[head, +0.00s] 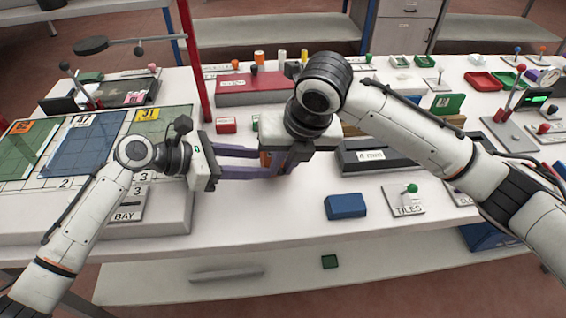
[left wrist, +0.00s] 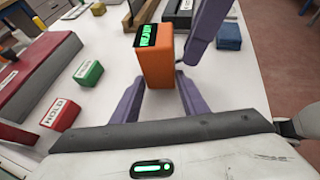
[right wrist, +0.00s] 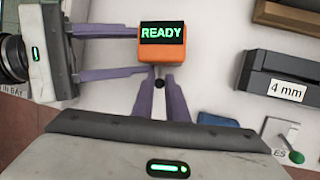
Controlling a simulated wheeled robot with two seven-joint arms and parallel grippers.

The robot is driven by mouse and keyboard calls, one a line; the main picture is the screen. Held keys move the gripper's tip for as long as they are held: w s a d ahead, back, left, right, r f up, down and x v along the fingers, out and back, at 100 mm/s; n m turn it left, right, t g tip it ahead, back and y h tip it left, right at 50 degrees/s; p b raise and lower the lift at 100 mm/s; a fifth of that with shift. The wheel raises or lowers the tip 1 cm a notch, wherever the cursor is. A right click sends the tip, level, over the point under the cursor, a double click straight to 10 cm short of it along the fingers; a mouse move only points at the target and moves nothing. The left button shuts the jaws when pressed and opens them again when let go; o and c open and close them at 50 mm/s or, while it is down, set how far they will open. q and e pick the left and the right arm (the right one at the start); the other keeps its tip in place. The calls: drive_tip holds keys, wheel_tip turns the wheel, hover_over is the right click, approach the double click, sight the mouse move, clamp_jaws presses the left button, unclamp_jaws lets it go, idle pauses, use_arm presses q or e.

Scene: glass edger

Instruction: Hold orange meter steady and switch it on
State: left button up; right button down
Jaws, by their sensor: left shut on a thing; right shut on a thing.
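The orange meter (right wrist: 163,56) is a small box with a lit green READY display on its dark face. It also shows in the left wrist view (left wrist: 170,66), and in the head view it is mostly hidden behind my grippers. My left gripper (left wrist: 163,90) has its purple fingers shut on the meter's sides. My right gripper (right wrist: 160,76) reaches the meter from another side. Its fingers are shut around a small black knob (right wrist: 159,84) by the meter's edge. The exact contact there is hard to see.
A blue block (head: 345,206) and a TILES lever with green knob (head: 411,188) stand to the right. A dark "4 mm" box (right wrist: 272,88) is nearby. Red (left wrist: 60,114) and green (left wrist: 88,73) labelled blocks lie left. A red post (head: 195,65) rises behind. The front tabletop is clear.

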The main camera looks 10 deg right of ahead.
use_arm(q)
drive_tip(key=shift+s+d+r, duration=0.1)
drive_tip(key=shift+d, duration=0.1)
use_arm(e)
drive_tip(key=shift+a+f, duration=0.1)
drive_tip(key=c, duration=1.8)
unclamp_jaws()
use_arm(q)
drive_tip(key=shift+a, duration=0.1)
use_arm(e)
drive_tip(key=shift+o, duration=0.2)
drive_tip(key=shift+r, duration=0.2)
drive_tip(key=v, duration=1.1)
drive_tip(key=shift+s+r, duration=0.2)
drive_tip(key=shift+r, duration=0.1)
use_arm(q)
drive_tip(key=o, duration=0.9)
